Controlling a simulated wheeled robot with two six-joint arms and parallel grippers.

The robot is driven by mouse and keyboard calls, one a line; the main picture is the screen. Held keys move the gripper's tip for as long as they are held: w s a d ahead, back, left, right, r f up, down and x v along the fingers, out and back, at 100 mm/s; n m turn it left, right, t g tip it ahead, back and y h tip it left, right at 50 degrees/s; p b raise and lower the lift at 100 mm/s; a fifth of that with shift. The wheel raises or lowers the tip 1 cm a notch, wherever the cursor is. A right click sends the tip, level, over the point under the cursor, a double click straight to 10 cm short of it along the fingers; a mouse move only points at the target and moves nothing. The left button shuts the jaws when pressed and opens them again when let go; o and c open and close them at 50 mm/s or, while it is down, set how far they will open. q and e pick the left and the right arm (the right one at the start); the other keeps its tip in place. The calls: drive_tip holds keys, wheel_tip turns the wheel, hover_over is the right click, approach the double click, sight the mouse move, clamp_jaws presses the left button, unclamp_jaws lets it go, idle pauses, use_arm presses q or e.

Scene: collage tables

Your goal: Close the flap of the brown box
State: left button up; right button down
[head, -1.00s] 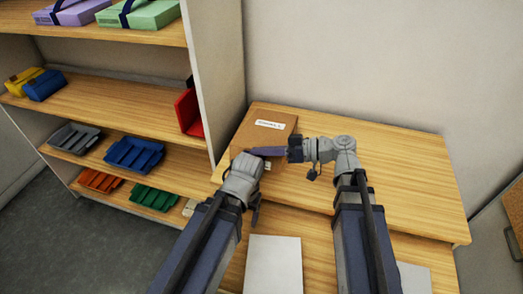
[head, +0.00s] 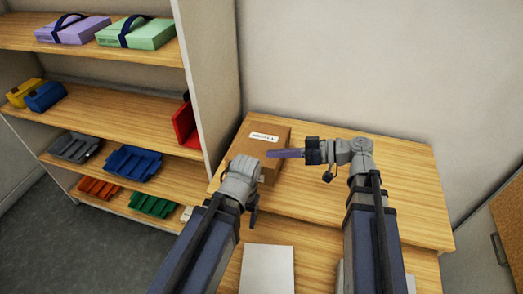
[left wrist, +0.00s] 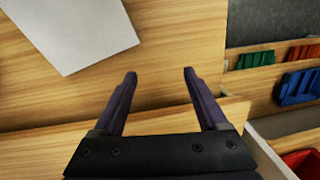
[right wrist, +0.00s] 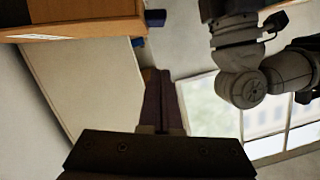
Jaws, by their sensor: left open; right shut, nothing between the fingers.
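The brown box (head: 256,127) with a white label on top sits at the left of the raised wooden table, beside the shelf. Its top looks flat; I cannot make out a raised flap, and its front left is hidden by my left arm. My right gripper (head: 270,153) is shut and empty, pointing left over the box's right side; the right wrist view shows its fingers (right wrist: 163,72) clear of the box (right wrist: 80,17).
A shelf (head: 130,85) with coloured trays and boxes stands left of the table. A white sheet (head: 267,268) lies on the lower front surface. The raised table right of the box (head: 410,190) is clear.

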use_arm(q)
drive_tip(key=shift+r+p, duration=0.3)
drive_tip(key=shift+r, duration=0.1)
use_arm(e)
drive_tip(key=shift+v, duration=1.9)
